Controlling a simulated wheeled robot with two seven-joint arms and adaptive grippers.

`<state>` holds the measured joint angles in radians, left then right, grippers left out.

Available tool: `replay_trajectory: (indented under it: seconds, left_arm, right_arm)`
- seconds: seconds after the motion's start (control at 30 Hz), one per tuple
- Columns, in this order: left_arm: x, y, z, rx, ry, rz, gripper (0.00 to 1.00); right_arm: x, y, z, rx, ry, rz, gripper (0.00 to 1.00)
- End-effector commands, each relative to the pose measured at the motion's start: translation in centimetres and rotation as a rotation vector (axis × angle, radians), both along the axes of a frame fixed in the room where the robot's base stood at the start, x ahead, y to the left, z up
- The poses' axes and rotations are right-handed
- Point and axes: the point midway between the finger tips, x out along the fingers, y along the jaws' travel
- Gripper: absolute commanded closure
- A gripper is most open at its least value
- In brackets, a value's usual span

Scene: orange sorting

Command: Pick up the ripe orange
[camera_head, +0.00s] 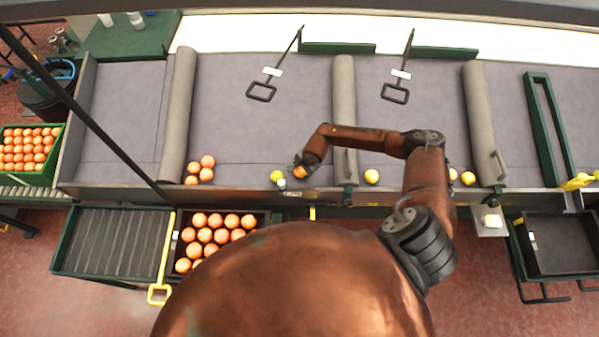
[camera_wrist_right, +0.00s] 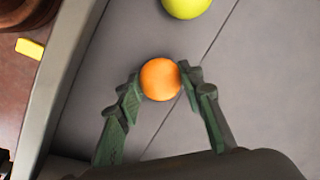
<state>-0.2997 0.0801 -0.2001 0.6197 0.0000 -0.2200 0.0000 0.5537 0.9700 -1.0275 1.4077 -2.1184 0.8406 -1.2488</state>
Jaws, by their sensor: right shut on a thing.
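The ripe orange (camera_head: 299,172) is on the grey sorting surface (camera_head: 260,120) near its front edge, at the end of my right arm. In the right wrist view the orange (camera_wrist_right: 160,79) sits between the green fingers of my right gripper (camera_wrist_right: 157,92), which is shut on it. In the head view the right gripper (camera_head: 298,178) is small and partly hidden by its own arm. A yellow-green fruit (camera_head: 277,176) lies just left of the orange; in the wrist view it (camera_wrist_right: 187,4) is at the top edge, apart from the fingers. My left gripper is not in view.
Several oranges (camera_head: 200,170) lie on the surface to the left. Yellow fruits (camera_head: 371,176) lie to the right, near the front edge. Grey rollers (camera_head: 344,110) divide the surface. A crate (camera_head: 263,217) of oranges stands below the front edge. An empty dark tray (camera_head: 565,245) is at the right.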

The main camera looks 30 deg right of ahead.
Motion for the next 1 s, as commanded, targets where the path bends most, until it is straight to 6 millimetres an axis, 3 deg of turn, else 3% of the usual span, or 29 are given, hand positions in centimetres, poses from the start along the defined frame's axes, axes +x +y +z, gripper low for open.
replay_trajectory:
  seconds: [0.33, 0.53, 0.8, 1.0]
  left_arm:
    - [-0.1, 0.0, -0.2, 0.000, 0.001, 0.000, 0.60]
    - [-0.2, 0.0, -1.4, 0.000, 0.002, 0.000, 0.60]
    - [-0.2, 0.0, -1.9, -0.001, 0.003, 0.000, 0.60]
    - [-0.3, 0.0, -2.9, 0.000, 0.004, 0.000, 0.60]
  right_arm:
    - [0.1, 0.0, 0.6, -0.001, -0.002, 0.001, 0.90]
    - [0.2, 0.0, 3.3, -0.002, -0.006, 0.004, 0.90]
    - [-4.0, 3.2, 9.1, 0.000, -0.005, 0.008, 0.90]
    - [-7.7, 6.0, 11.0, 0.002, -0.002, 0.007, 0.90]
